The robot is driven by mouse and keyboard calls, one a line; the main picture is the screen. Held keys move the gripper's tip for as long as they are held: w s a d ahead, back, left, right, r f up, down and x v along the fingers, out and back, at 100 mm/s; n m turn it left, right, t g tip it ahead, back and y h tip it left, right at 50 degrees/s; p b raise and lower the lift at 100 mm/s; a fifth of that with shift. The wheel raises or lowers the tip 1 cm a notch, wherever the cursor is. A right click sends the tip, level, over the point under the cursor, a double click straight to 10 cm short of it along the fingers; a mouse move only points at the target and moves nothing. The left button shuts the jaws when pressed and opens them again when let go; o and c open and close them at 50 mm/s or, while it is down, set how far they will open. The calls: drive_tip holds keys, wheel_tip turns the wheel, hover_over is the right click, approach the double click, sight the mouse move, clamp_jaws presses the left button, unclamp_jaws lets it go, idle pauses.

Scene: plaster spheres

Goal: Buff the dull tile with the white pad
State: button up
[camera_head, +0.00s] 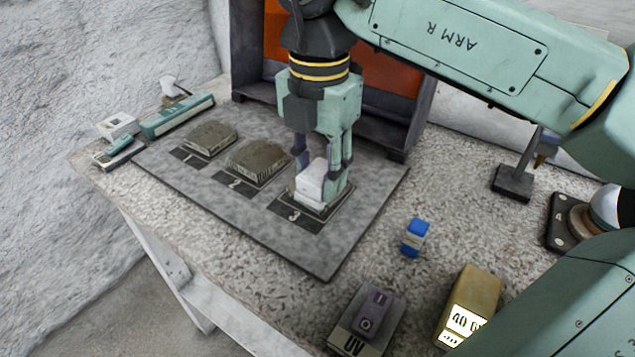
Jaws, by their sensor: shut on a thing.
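My gripper (322,168) points down over the square marked 3 and is shut on the white pad (311,186). The pad sits on or just above the third tile (337,203), of which only the edges show around it. I cannot tell whether pad and tile touch. A brownish-grey tile (211,137) stands at mark 1 and a similar one (257,162) at mark 2. Both look matt. The pad and fingers hide most of the third tile's top, so I cannot tell its finish.
The tiles stand on a grey board (262,228). A blue-and-white block (414,237), a purple switch box marked UV (367,318) and a yellow box (470,303) stand in front and right. A dark frame with an orange panel (382,78) rises behind. Small teal items (177,116) lie left.

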drive_tip(key=shift+w+d, duration=0.5)
drive_tip(key=shift+w, duration=0.25)
drive_tip(key=shift+s+a+b, duration=0.2)
drive_tip(key=shift+s+a, duration=0.35)
drive_tip(key=shift+s, duration=0.25)
drive_tip(key=shift+s+a+b, duration=0.15)
drive_tip(key=shift+s+a, duration=0.35)
drive_tip(key=shift+s, duration=0.25)
drive_tip(key=shift+f, duration=0.1)
drive_tip(key=shift+w+d, duration=0.5)
drive_tip(key=shift+w, duration=0.25)
drive_tip(key=shift+w+d, duration=0.5)
drive_tip(key=shift+w, duration=0.25)
drive_tip(key=shift+s+a, duration=0.5)
drive_tip(key=shift+s, duration=0.25)
drive_tip(key=shift+s+a, duration=0.45)
drive_tip(key=shift+s, duration=0.3)
